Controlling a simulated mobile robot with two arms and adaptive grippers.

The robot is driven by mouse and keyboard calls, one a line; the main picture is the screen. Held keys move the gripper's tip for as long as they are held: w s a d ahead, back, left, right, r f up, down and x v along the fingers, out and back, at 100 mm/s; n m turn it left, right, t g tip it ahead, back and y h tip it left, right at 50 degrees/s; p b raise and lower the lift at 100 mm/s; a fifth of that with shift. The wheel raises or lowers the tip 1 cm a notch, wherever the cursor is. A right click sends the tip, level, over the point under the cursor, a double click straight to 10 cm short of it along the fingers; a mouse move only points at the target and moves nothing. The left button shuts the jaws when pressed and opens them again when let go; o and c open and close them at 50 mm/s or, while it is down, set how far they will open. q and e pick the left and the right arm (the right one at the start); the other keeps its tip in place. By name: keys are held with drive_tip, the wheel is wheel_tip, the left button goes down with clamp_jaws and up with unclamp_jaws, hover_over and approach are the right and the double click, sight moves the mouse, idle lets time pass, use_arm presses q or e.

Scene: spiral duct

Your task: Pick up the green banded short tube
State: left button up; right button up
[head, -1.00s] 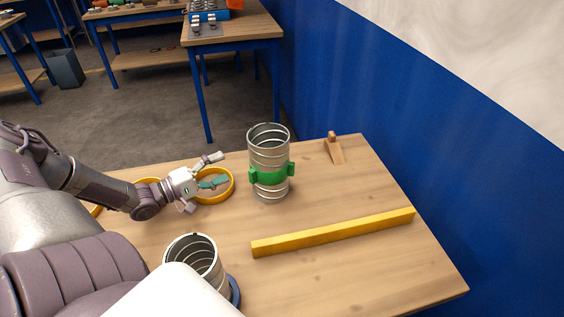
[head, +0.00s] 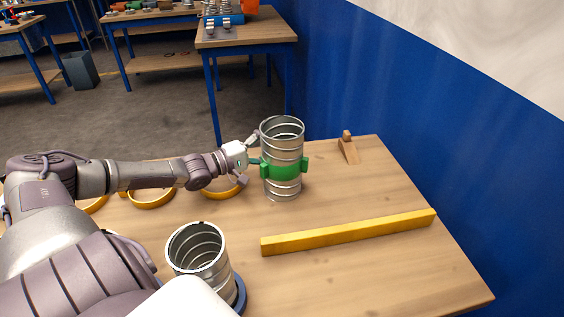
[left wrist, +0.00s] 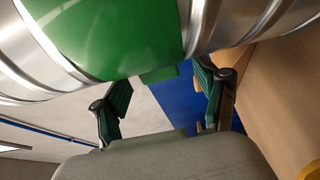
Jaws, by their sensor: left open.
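The green banded short tube (head: 284,170) stands upright on the wooden table in the head view. It is ribbed silver metal with a green band and side lugs around its middle. It also fills the top of the left wrist view (left wrist: 120,40), very close. My left gripper (head: 257,159) is open at the tube's left side, at about band height. In the left wrist view its two green-padded fingers (left wrist: 165,95) are spread, with the tube across and beyond their tips. I cannot tell whether they touch it. My right gripper is not in view.
A second silver tube (head: 199,250) without a green band stands in front, on a blue base (head: 240,296). A yellow bar (head: 350,232) lies to the right. Yellow rings (head: 152,198) lie behind my left arm. A small wooden block (head: 348,150) stands at the back right.

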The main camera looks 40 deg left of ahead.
use_arm(q)
drive_tip(key=c, duration=1.3)
clamp_jaws()
drive_tip(key=shift+r, duration=0.15)
